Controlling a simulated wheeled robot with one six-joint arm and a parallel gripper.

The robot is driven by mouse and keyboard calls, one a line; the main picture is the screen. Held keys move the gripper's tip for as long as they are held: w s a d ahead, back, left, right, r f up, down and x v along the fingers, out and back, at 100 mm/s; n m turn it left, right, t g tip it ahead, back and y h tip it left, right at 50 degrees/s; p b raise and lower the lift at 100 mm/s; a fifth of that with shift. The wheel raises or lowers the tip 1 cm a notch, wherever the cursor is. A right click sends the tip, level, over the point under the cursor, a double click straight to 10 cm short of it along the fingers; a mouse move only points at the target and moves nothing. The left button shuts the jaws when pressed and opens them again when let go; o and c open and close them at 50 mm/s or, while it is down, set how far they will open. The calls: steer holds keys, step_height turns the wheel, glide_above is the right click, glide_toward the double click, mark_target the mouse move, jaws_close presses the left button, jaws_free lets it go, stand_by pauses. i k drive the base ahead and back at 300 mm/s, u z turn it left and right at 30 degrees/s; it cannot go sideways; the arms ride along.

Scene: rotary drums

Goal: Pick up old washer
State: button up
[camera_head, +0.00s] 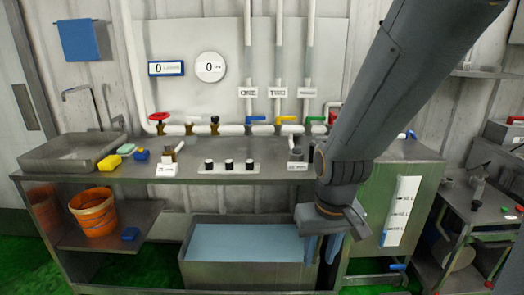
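I cannot make out an old washer for certain in the head view; small parts on the counter are too small to tell. My gripper (322,248) hangs below my grey arm, pointing down beside the right end of the water-filled trough. Its two bluish fingers look apart, with nothing visible between them. A small labelled holder (167,169) with a dark fitting stands on the counter left of centre. Another labelled holder (297,164) stands near my arm. My arm hides part of the counter's right side.
The metal counter (250,178) carries a sink (72,152), sponges and a panel of black knobs (229,166). Pipes with coloured valves run behind it. The trough (245,275) lies below. An orange bucket (95,213) sits on the lower left shelf. A cart (478,210) stands right.

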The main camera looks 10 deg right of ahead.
mark_target(296, 150)
steer(key=u, duration=0.05)
steer(key=i, duration=1.15)
steer(key=z, duration=0.7)
steer(key=i, duration=0.5)
